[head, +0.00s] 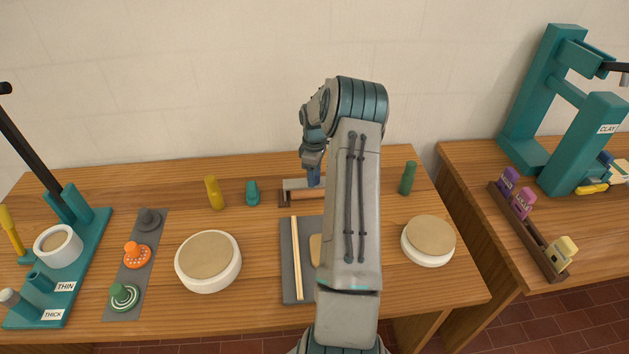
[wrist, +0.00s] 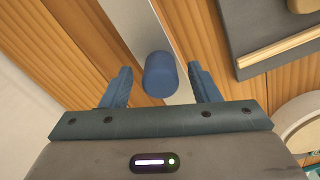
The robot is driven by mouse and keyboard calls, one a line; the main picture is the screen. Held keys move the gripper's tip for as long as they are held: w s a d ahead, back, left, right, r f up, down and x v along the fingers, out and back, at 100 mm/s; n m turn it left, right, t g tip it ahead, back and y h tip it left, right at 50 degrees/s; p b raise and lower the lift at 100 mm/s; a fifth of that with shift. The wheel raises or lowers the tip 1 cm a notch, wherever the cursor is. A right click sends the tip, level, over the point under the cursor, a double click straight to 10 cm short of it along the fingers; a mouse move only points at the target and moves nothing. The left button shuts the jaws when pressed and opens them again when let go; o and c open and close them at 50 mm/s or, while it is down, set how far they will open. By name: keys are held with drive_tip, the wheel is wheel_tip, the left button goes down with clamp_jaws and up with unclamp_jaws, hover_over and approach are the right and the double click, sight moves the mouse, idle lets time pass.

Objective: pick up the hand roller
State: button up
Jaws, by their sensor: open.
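A blue cylinder (wrist: 160,76), which I take to be the hand roller's handle, stands between the fingers of my gripper (wrist: 159,70) in the wrist view. The open fingers flank it with a gap on each side. A blue part shows under the gripper there. My arm hides the right end of this piece, and I cannot tell the roller's full shape.
A grey mat (head: 288,262) with a pale stick (head: 296,257) lies in front. White round wheels (head: 208,285) and (head: 428,260) stand on either side. A yellow piece (head: 214,192) and a teal piece (head: 252,191) are left; a green cylinder (head: 408,178) is right. Bare wood lies between.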

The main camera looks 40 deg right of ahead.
drive_tip(key=shift+f, duration=0.15)
drive_tip(key=shift+c, duration=0.4)
clamp_jaws()
drive_tip(key=shift+r, duration=0.5)
drive_tip(key=r+b, duration=0.1)
drive_tip(key=r, duration=0.1)
drive_tip(key=s+r, duration=0.1)
drive_tip(key=shift+r+b, duration=0.35)
drive_tip(key=shift+b, duration=0.05)
drive_tip(key=s+r+b, duration=0.2)
drive_tip(key=s+r, duration=0.4)
drive_tip(key=s, duration=0.4)
drive_tip(key=shift+s+r, duration=0.2)
drive_tip(key=shift+s, duration=0.2)
